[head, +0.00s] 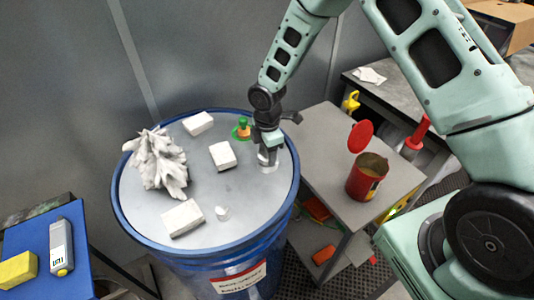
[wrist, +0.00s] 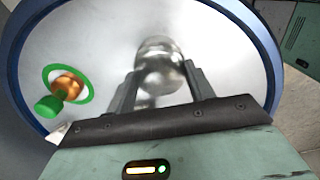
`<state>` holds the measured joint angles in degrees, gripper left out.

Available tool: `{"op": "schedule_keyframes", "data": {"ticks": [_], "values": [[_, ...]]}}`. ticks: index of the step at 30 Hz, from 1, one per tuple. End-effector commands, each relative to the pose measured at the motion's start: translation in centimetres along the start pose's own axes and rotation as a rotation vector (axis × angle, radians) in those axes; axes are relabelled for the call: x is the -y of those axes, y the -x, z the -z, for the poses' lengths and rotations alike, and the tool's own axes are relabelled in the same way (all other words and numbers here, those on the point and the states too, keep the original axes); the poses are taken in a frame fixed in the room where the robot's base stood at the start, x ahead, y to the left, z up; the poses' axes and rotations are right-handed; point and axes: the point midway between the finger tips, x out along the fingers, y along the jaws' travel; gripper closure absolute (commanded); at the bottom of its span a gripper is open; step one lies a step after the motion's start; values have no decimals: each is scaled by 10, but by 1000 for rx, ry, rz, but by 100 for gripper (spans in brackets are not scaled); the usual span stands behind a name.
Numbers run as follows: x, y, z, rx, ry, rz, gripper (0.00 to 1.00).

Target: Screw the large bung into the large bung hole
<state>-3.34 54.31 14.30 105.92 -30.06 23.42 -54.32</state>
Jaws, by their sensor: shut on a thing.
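The large bung (wrist: 158,62) is a shiny silver metal cylinder between my fingers in the wrist view. My gripper (head: 267,152) is shut on it, low over the right side of the blue drum's lid (head: 245,190). In the head view the bung (head: 267,160) shows just under my fingers, at or very near the lid. I cannot make out the large bung hole; it may be hidden under the bung and gripper. I cannot tell whether the bung is in a hole or whether its thread is engaged.
An orange fitting with a green knob (wrist: 48,105) stands in a green ring close by. White blocks (head: 222,155), a crumpled white cloth (head: 158,165) and a small pale cylinder (head: 222,213) are on the lid. A grey cart (head: 325,150) with a red can (head: 366,180) stands right.

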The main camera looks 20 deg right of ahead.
Motion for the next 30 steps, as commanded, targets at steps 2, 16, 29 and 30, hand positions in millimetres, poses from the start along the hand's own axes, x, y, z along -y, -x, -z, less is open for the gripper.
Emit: {"op": "schedule_keyframes", "data": {"ticks": [2,16,29,30], "values": [[1,-3,-3,6,-92,4,72],[1,-4,-3,6,-287,3,72],[1,-1,-4,7,-546,4,72],[1,-1,-4,7,-548,4,72]]}}
